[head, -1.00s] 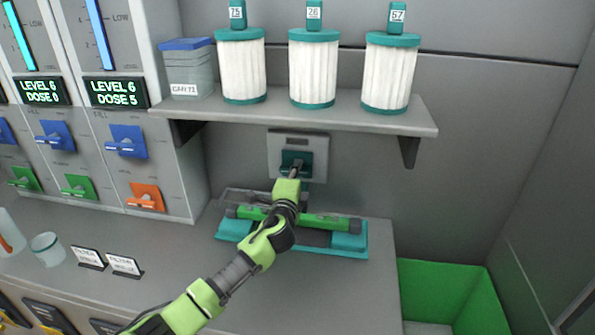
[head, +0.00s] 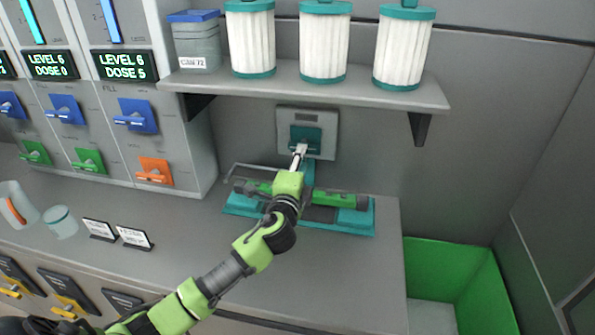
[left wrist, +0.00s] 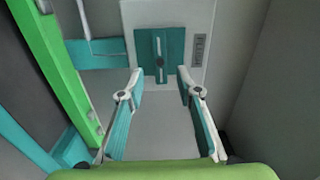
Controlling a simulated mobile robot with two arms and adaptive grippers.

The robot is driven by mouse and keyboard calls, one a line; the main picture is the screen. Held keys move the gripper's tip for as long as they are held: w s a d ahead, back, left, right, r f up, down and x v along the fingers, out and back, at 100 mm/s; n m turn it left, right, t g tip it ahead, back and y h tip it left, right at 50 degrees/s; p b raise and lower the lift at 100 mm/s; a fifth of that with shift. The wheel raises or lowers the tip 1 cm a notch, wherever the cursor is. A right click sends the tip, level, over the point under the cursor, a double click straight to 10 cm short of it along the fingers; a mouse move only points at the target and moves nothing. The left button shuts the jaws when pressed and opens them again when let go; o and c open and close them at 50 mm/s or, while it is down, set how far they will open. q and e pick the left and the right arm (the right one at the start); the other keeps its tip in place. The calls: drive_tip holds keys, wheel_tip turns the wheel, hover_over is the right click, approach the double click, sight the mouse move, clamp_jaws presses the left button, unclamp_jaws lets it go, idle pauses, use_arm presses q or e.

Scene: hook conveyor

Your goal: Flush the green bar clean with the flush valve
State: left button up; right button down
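The flush valve (head: 307,135) is a teal block on a grey wall plate under the shelf. In the left wrist view it is the teal panel (left wrist: 161,52) straight ahead. My left gripper (head: 299,150) is just in front of the valve's lower part in the head view. Its two fingers (left wrist: 160,78) stand apart on either side of the panel, with nothing seen between them. The green bar (head: 341,199) lies across a teal cradle (head: 340,225) on the counter, partly hidden by my arm. The bar also runs along the left of the wrist view (left wrist: 58,65). My right gripper is not visible.
Above, a grey shelf (head: 350,91) holds white filter cartridges (head: 323,45) and a lidded container (head: 196,45). Dispensers with blue, green and orange levers stand left. Two small signs (head: 133,237) and cups (head: 60,222) are on the counter. A green bin (head: 455,262) is at right.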

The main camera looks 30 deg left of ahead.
use_arm(q)
drive_tip(key=v, duration=0.5)
drive_tip(key=shift+s, duration=0.1)
drive_tip(key=shift+f, duration=0.1)
idle(0.3)
